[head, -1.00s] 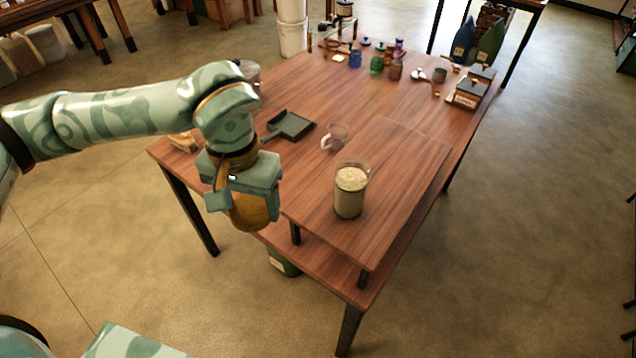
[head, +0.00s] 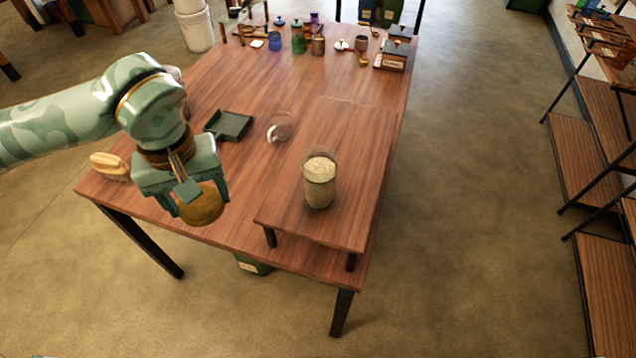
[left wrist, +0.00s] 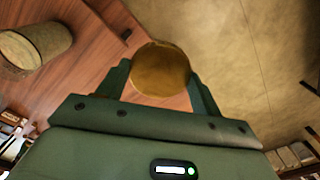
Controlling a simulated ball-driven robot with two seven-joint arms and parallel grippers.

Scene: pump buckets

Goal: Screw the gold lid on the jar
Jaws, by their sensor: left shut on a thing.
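The glass jar (head: 319,182) stands upright on the raised wooden platform, filled with a pale grainy stuff, its top open. It also shows in the left wrist view (left wrist: 38,44) at the upper left. My left gripper (head: 190,203) is shut on the gold lid (head: 205,207) and holds it above the table's front left part, to the left of the jar and apart from it. In the left wrist view the lid (left wrist: 160,70) sits between the two fingers. My right gripper is not in view.
The raised platform (head: 345,135) stands on the table's right side. A clear glass cup (head: 280,127), a dark dustpan (head: 230,125) and a brush (head: 108,164) lie on the table (head: 160,200). Several small jars stand at the back, with a box (head: 391,60) at the back right.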

